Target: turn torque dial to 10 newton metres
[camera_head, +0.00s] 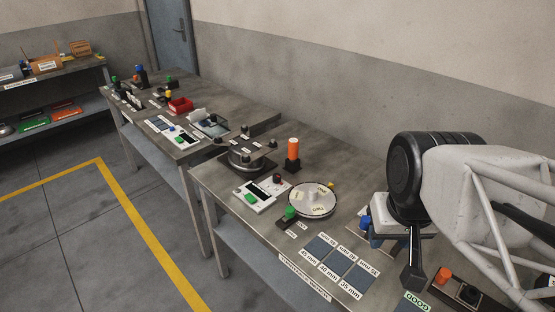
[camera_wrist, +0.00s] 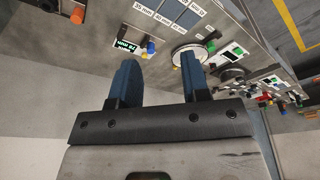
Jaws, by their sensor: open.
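No dial that I can clearly read as the torque dial shows. A round white disc with small labels and a raised centre (camera_head: 312,200) lies on the near bench; it also shows in the wrist view (camera_wrist: 188,54). The markings are too small to read. My gripper (camera_wrist: 159,76) is open and empty, above the bench's right part, apart from the disc and panel. In the head view my arm partly hides its fingers.
An orange cylinder (camera_head: 293,149) stands behind the disc and a green-topped block (camera_head: 290,212) in front. Dark mats labelled in mm (camera_head: 338,256) lie at the front edge. A blue knob (camera_wrist: 151,47) is near my fingers. An orange button (camera_head: 444,274) is at right.

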